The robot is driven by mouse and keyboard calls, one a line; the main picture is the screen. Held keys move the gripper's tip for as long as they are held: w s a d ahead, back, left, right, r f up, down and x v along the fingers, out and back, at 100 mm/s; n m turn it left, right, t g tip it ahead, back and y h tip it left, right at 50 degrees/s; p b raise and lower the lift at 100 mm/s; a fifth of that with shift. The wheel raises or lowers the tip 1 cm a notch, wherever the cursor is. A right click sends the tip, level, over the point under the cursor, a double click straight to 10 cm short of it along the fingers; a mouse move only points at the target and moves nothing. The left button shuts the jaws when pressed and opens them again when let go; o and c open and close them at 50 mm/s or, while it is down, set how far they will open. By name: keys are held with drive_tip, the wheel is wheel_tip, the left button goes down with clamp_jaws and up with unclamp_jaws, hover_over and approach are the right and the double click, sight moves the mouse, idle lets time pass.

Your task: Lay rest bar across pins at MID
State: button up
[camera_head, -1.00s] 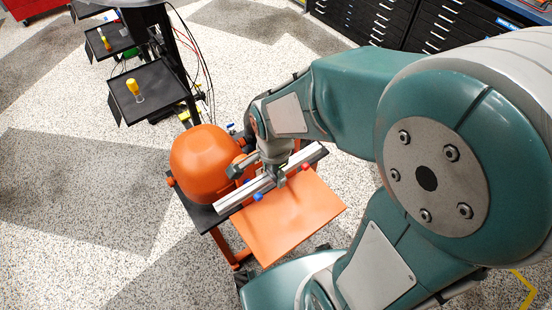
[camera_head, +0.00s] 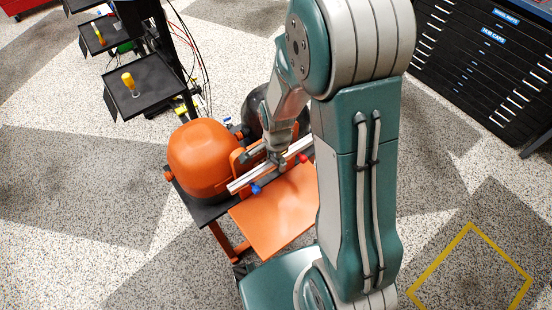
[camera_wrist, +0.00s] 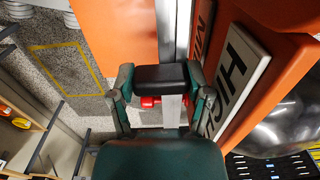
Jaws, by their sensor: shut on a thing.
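The rest bar (camera_head: 240,184) is a long silver bar, level across the front of the orange upright panel (camera_head: 238,160) in the head view. My gripper (camera_head: 274,160) is shut on it near its middle. A blue knob (camera_head: 256,189) and a red knob (camera_head: 303,158) show just in front of the bar. In the wrist view the bar (camera_wrist: 172,112) runs between the fingers of my gripper (camera_wrist: 164,105), with a red piece (camera_wrist: 150,101) beside it. The HIGH label (camera_wrist: 241,68) and partly cut-off MID label (camera_wrist: 201,28) are on the panel. Pin contact is hidden.
An orange flat plate (camera_head: 275,215) lies in front of the bar. A rounded orange housing (camera_head: 203,155) stands left of the panel. Black trays (camera_head: 148,92) on a post are behind left. Dark drawer cabinets (camera_head: 480,70) stand right. Floor on the left is clear.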

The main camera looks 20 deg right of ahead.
drive_tip(key=o, duration=1)
drive_tip(key=shift+o, duration=0.2)
wheel_tip(320, 180, up, 12)
drive_tip(key=s+r+n+t, duration=0.5)
drive_tip(key=s+r+n, duration=0.9)
drive_tip(key=r, duration=0.1)
drive_tip(key=shift+r, duration=0.2)
